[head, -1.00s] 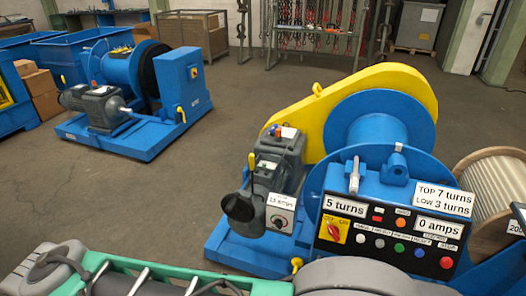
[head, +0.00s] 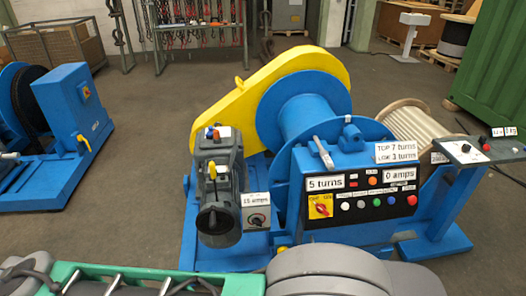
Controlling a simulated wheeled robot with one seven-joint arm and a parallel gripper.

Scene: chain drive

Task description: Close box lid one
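I cannot make out a box lid marked one in the head view. A blue winch machine (head: 290,180) stands in the middle, with a yellow chain guard (head: 232,108), a blue drum (head: 302,112) and a grey motor (head: 217,190). Its front control panel (head: 352,198) has labels reading "5 turns" and "0 amps", a red-on-yellow switch (head: 320,206) and several coloured buttons. A small box (head: 256,214) labelled "15 amps" sits beside the motor. My gripper is not in view; only parts of my own body show along the bottom edge.
A rope reel (head: 415,125) and a small console on a blue post (head: 478,150) stand right of the winch. A second blue machine (head: 60,125) is at the left. A green container (head: 495,70) is at the right. Grey floor (head: 140,130) lies free between the machines.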

